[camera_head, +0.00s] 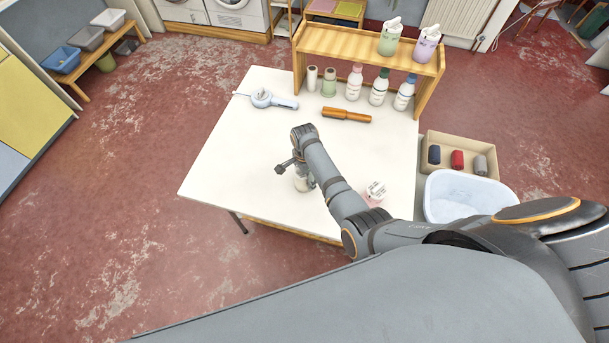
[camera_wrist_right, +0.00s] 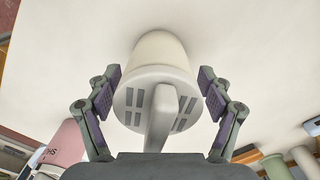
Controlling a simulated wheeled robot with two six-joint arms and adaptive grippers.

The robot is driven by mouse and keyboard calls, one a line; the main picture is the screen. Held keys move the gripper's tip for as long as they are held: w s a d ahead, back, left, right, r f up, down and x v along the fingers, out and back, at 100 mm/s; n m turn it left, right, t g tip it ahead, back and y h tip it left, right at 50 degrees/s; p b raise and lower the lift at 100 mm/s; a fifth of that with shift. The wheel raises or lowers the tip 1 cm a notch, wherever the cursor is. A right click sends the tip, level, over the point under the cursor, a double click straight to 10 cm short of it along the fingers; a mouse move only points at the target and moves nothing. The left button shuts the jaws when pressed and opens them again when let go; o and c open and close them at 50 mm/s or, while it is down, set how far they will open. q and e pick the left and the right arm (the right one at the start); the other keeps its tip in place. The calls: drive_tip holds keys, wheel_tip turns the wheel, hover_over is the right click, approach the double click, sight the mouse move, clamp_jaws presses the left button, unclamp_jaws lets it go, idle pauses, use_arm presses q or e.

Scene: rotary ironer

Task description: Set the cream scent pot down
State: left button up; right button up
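The cream scent pot (camera_head: 302,183) stands upright on the white table (camera_head: 240,170), towards its near side, partly hidden by my right gripper. In the right wrist view the pot (camera_wrist_right: 160,52) shows from its slotted lid end, with its far end against the white surface. My right gripper (camera_head: 291,166) is over the pot. In the wrist view its two fingers (camera_wrist_right: 160,92) are on either side of the pot, with narrow gaps visible between the fingertips and the body. The gripper looks open around it. My left gripper is out of view.
A pink pot (camera_head: 374,197) stands right of my arm. A grey-blue tool (camera_head: 270,100) and an orange-brown roller (camera_head: 346,115) lie farther back. Bottles stand under a wooden shelf (camera_head: 340,42). A white basin (camera_head: 466,193) is at the right.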

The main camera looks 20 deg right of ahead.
drive_tip(key=shift+r, duration=0.4)
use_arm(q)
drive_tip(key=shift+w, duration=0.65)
use_arm(e)
wheel_tip(320, 180, up, 12)
drive_tip(key=shift+f, duration=0.1)
